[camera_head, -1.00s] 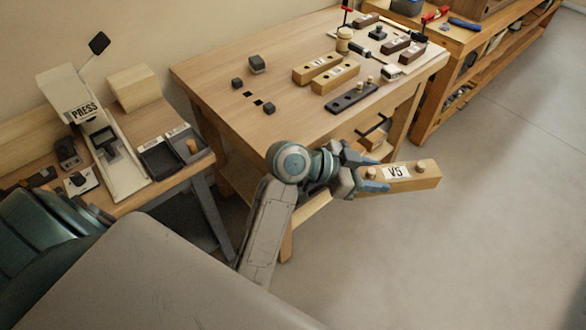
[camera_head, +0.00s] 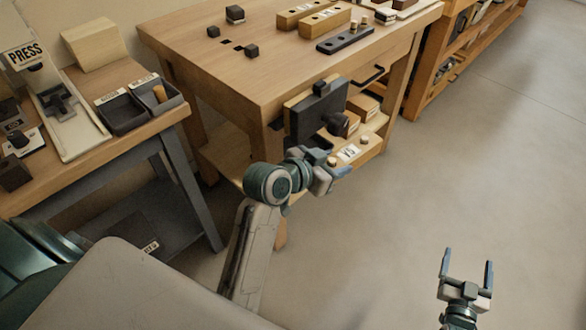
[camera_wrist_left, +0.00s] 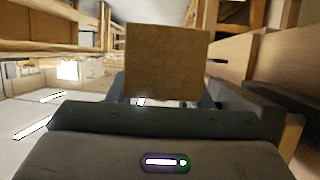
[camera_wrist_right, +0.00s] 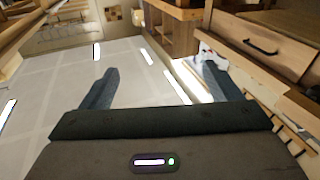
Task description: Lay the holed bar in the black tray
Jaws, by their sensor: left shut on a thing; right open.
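The wooden bar marked V5 (camera_head: 350,153) has round peg-like ends on its top at both ends. My left gripper (camera_head: 334,174) is shut on it and holds it beside the bench's front. In the left wrist view the bar shows as a square wooden end face (camera_wrist_left: 167,62) between the fingers. The black tray (camera_head: 122,113) sits empty on the low side table at the left, apart from the bar. My right gripper (camera_head: 466,268) is open and empty above the floor at the lower right; its spread fingers (camera_wrist_right: 158,90) show in its wrist view.
A greyer tray (camera_head: 170,101) with a wooden peg adjoins the black one. The PRESS stand (camera_head: 62,118) is left of them. A dark vise (camera_head: 317,110) juts from the bench (camera_head: 220,72) near the bar. A dark holed strip (camera_head: 345,41) lies on the bench. The right floor is clear.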

